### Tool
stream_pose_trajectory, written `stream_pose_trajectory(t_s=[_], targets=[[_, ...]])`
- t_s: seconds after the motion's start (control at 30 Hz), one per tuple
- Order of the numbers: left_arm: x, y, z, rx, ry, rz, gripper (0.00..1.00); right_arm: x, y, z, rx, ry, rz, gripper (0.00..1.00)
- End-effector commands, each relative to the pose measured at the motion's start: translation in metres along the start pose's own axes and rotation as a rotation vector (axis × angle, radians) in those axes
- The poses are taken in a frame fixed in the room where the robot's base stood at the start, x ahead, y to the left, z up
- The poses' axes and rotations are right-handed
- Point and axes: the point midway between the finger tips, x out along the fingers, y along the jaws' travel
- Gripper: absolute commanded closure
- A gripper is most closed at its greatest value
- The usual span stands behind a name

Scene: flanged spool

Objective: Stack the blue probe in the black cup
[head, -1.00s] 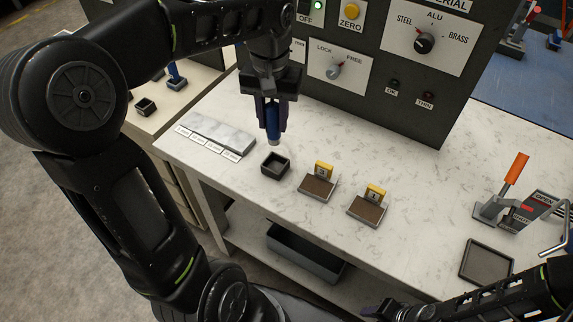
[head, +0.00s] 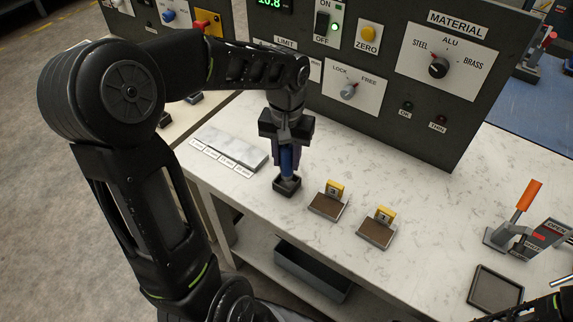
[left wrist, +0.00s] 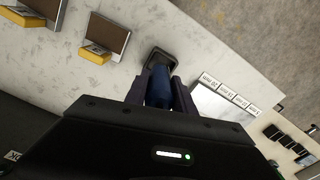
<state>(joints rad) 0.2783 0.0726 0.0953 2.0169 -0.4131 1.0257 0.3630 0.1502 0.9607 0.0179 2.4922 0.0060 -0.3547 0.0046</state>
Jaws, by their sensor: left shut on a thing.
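The blue probe (head: 287,161) is upright in my left gripper (head: 289,168), which is shut on it. In the left wrist view the blue probe (left wrist: 159,88) sits between the fingers of the left gripper (left wrist: 160,86). The black cup (head: 286,188) stands on the bench directly under the probe. The probe's lower tip meets the cup's opening in the head view; how deep it sits is hidden. The black cup (left wrist: 158,56) also shows in the left wrist view, just beyond the fingertips. My right gripper is not in view.
Two brown pads with yellow tags (head: 329,205) (head: 377,232) lie right of the cup. A grey labelled block (head: 232,147) lies to its left. The control panel (head: 395,115) stands behind. A dark tray (head: 495,290) and an orange-handled lever (head: 527,196) are at right.

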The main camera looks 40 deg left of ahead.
Motion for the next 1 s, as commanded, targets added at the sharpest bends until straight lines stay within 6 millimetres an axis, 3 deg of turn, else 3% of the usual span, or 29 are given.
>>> stream_pose_trajectory(t_s=[0.2, 0.73, 0.77, 1.0], targets=[[0.027, 0.0, 0.001, 0.0, -0.003, -0.001, 1.0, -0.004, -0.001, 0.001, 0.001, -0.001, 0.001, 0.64], [0.038, 0.0, 0.001, 0.0, -0.001, 0.0, 1.0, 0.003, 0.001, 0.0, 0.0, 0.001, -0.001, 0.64], [0.037, 0.0, 0.001, -0.001, -0.002, 0.0, 0.68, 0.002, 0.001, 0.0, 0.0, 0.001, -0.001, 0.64], [0.037, 0.0, 0.001, 0.0, -0.002, 0.0, 0.48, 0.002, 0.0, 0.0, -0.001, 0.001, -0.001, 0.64]])
